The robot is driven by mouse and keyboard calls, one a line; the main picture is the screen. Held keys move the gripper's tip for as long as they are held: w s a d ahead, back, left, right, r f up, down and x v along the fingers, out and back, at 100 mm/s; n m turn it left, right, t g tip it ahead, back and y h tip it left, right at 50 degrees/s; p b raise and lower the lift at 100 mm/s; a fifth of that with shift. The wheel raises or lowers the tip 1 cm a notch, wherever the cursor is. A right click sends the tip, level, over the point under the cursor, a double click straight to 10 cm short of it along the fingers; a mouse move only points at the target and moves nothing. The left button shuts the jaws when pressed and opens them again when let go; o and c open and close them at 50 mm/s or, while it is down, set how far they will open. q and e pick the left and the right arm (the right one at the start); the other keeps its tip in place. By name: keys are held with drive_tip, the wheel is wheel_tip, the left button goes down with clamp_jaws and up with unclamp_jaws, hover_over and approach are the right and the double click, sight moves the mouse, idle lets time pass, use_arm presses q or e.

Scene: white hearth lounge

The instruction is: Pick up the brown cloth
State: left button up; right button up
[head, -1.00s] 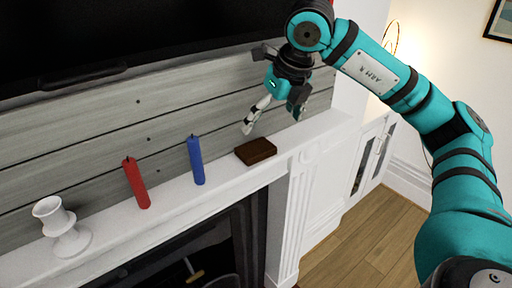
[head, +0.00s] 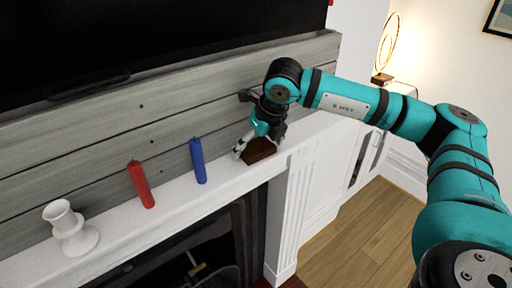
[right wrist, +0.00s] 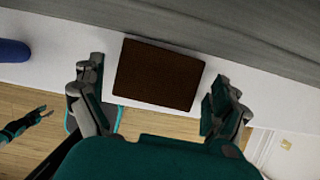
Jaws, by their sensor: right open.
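The brown cloth (head: 261,152) is a flat, folded, dark brown block lying on the white mantel shelf, near its right end. My right gripper (head: 258,145) is open above it, fingers pointing down, and hides part of it in the head view. In the right wrist view the cloth (right wrist: 158,75) lies between the two spread fingers, with white shelf showing on both sides, so neither finger seems to touch it. What looks like my left gripper (right wrist: 28,121) shows small at the left of the right wrist view; its jaws are unclear.
A blue candle (head: 198,161) stands left of the cloth, then a red candle (head: 141,185) and a white candle holder (head: 71,229). A grey plank wall (head: 100,135) rises behind the shelf (head: 180,204), whose front edge drops to the fireplace. A lit lamp (head: 385,50) stands farther right.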

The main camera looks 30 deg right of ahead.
sight(252, 143)
use_arm(q)
drive_tip(key=shift+w, duration=0.1)
use_arm(e)
drive_tip(key=shift+c, duration=0.4)
drive_tip(key=c, duration=1)
use_arm(q)
drive_tip(key=shift+w, duration=0.5)
use_arm(e)
drive_tip(key=shift+o, duration=0.2)
drive_tip(key=shift+r, duration=0.15)
drive_tip(key=shift+r+b, duration=0.45)
drive_tip(key=shift+r, duration=0.1)
wheel_tip(252, 143, up, 2)
drive_tip(key=shift+r+b, duration=0.1)
drive_tip(key=shift+b, duration=0.45)
use_arm(q)
wheel_tip(252, 143, down, 6)
drive_tip(key=b, duration=0.4)
drive_tip(key=shift+s+f, duration=0.2)
use_arm(e)
drive_tip(key=s+a, duration=0.3)
drive_tip(key=s, duration=0.4)
drive_tip(key=s+a+r, duration=0.1)
drive_tip(key=s+a, duration=0.1)
drive_tip(key=s, duration=0.6)
drive_tip(key=shift+a+r, duration=0.25)
drive_tip(key=shift+a, duration=0.15)
